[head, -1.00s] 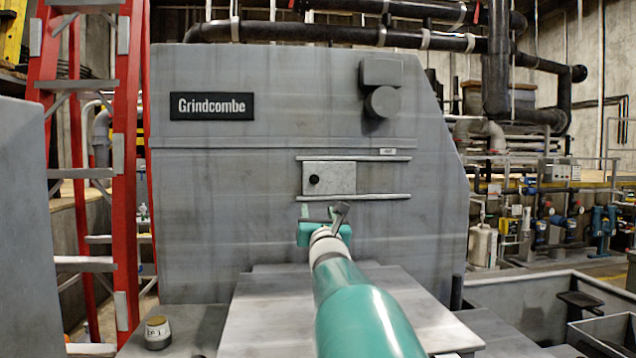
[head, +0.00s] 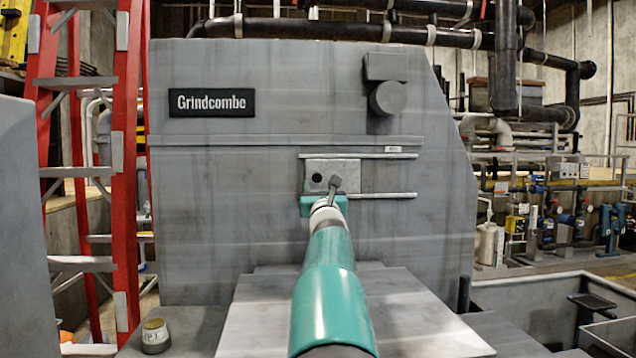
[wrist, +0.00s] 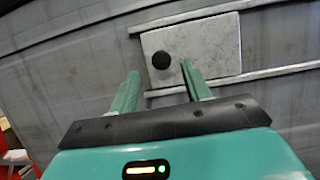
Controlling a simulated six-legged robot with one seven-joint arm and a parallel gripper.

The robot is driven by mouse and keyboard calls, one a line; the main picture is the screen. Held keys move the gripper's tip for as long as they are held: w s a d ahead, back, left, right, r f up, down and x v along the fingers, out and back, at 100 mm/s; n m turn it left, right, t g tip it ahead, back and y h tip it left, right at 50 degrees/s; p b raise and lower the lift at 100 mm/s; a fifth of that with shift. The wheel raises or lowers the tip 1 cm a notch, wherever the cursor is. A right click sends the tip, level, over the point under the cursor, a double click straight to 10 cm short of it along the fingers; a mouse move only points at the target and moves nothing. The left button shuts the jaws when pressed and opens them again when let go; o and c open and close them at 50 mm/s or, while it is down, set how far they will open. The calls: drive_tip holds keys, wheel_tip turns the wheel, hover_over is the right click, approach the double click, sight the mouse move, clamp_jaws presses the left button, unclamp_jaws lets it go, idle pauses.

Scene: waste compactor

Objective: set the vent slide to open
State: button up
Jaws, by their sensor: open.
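The vent slide is a pale metal plate (head: 349,168) between two horizontal rails on the grey machine front. It sits at the left end of the rails, with bare panel to its right. A small black knob (head: 316,177) is on its left part. In the wrist view the plate (wrist: 215,45) and knob (wrist: 161,60) show just beyond the fingertips. My gripper (wrist: 160,68) is open and empty. Its left fingertip is left of and below the knob, its right fingertip just right of it. I cannot tell whether either touches the plate. In the head view my gripper (head: 320,190) partly covers the plate's lower edge.
The upper rail (head: 385,156) and lower rail (head: 385,195) run right past the plate. A red ladder (head: 125,180) stands left. A small capped jar (head: 155,336) sits low at the left.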

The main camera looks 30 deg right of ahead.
sight(318, 177)
drive_tip(key=shift+x, duration=2)
clamp_jaws()
drive_tip(key=shift+s+d, duration=0.1)
drive_tip(key=shift+d, duration=0.05)
